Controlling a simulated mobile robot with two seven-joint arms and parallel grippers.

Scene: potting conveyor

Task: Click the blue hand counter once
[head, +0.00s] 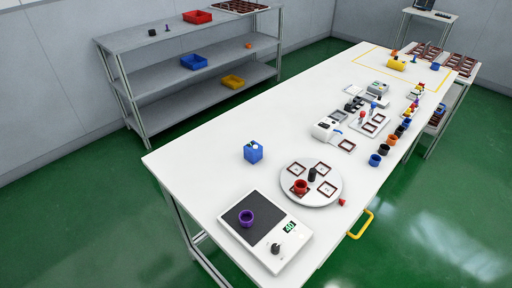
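Neither of my grippers shows in the head view.
Cups and devices stand further back. A grey shelf (165,95) stands behind left. The table around the counter is clear.

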